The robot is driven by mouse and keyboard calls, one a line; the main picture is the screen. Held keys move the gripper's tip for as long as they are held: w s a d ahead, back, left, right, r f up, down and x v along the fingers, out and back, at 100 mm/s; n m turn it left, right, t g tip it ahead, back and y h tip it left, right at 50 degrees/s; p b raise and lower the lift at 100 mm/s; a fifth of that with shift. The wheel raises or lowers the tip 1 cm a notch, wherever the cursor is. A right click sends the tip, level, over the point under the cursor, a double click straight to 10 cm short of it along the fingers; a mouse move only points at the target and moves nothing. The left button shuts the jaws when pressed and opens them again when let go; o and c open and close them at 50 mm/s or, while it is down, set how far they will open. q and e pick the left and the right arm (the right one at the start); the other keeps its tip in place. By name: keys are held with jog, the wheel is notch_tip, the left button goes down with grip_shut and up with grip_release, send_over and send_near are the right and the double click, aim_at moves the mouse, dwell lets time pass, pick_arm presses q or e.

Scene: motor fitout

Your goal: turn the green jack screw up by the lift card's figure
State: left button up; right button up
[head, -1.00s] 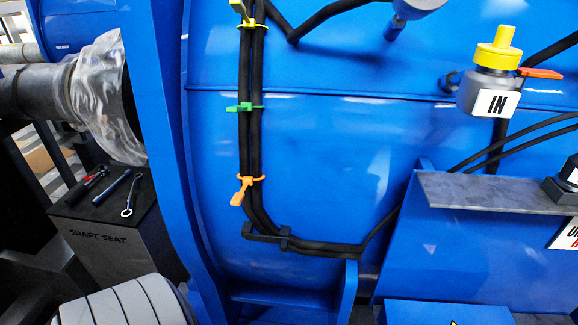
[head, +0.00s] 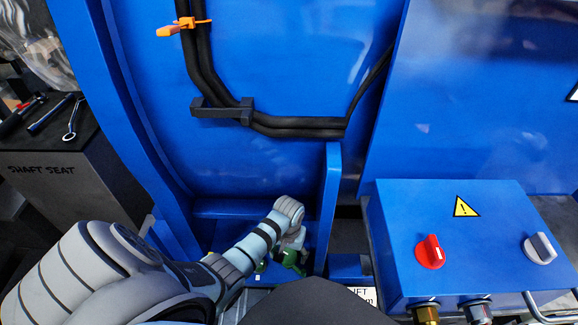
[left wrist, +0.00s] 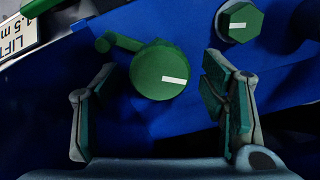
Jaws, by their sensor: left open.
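A round green screw head (left wrist: 150,82) with a white mark and a green side bar shows in the left wrist view. A green hex head (left wrist: 241,20), also with a white mark, sits up and to the right of it. My left gripper (left wrist: 160,75) is open, one finger on each side of the round head, apparently without touching it. In the head view my left gripper (head: 291,238) is low by the blue foot, partly hiding green parts (head: 291,260). The lift card (head: 362,297) is partly hidden there; the left wrist view shows it cropped (left wrist: 16,38), reading "LIFT" and "1.5 m". My right gripper is out of view.
A blue upright rib (head: 330,205) stands close right of my left gripper. A blue control box (head: 475,225) with red and grey knobs is further right. Black cables (head: 300,127) run above. A dark stand (head: 75,170) labelled SHAFT SEAT holds tools at left.

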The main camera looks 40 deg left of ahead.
pick_arm(q)
jog(key=c, duration=1.1)
jog(key=shift+r+m+p, duration=0.1)
jog(key=shift+m+p, duration=0.2)
jog(key=shift+p, duration=0.1)
jog(key=shift+c, duration=0.2)
jog(key=shift+r+m+p, duration=0.1)
jog(key=shift+m+p, duration=0.9)
jog(key=shift+m, duration=0.2)
jog(key=m+p, duration=0.1)
jog(key=m, duration=0.1)
jog(key=shift+m, duration=0.3)
jog(key=m+p, duration=0.1)
jog(key=m, duration=0.1)
jog(key=shift+m, duration=0.4)
jog(key=m+p, duration=0.1)
jog(key=m, duration=0.1)
jog(key=shift+m, duration=0.4)
jog(key=m, duration=0.2)
jog(key=shift+m+p, duration=0.3)
jog(key=shift+m, duration=2)
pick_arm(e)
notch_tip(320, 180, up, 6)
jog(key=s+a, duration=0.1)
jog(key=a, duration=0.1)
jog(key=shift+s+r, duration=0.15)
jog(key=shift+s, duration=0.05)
